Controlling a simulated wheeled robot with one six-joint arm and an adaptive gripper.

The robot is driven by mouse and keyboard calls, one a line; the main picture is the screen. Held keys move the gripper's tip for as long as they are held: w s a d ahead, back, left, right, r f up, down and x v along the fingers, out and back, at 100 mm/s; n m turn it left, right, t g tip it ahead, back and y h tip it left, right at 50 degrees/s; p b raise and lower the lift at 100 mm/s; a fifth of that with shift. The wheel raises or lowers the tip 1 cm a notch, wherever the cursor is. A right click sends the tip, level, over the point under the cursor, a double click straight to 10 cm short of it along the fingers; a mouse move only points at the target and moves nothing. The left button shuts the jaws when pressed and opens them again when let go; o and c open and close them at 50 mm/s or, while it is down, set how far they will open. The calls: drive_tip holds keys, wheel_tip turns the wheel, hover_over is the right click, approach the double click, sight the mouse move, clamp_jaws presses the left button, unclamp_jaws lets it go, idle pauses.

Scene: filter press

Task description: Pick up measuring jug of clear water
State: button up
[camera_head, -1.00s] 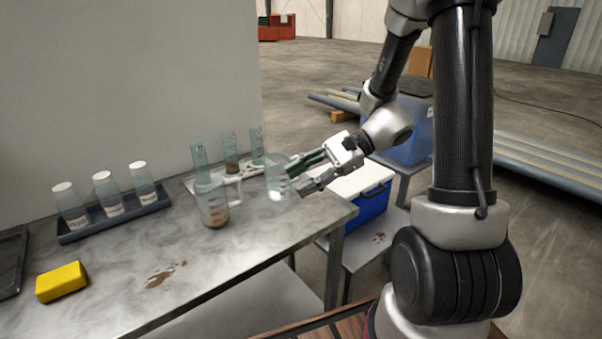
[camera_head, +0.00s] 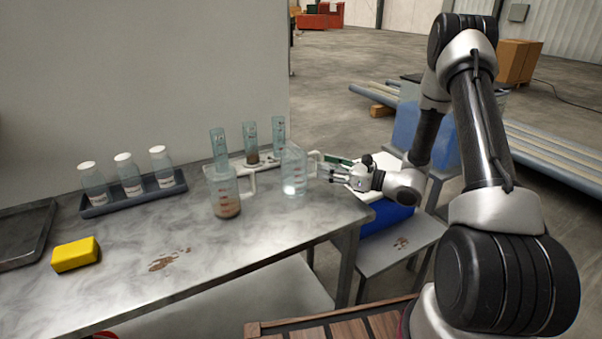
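The measuring jug of clear water (camera_head: 294,174) stands upright near the right end of the metal table (camera_head: 215,270). It is transparent, with red markings, and its pale handle (camera_head: 316,165) points right, toward my gripper. My gripper (camera_head: 331,169) is just right of the handle, roughly level with it. Its fingers look spread apart, with nothing held between them. Whether a fingertip touches the handle is too small to tell. A second jug (camera_head: 226,206) with brownish liquid stands to the left, its handle also on the right.
A dark tray (camera_head: 136,200) holds capped bottles. A yellow sponge (camera_head: 76,254) and a brown stain (camera_head: 169,259) are on the table. A blue cooler (camera_head: 385,217) stands beyond its right edge.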

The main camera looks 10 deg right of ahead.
drive_tip(key=shift+x, duration=1.1)
drive_tip(key=shift+c, duration=0.3)
clamp_jaws()
drive_tip(key=shift+r, duration=0.1)
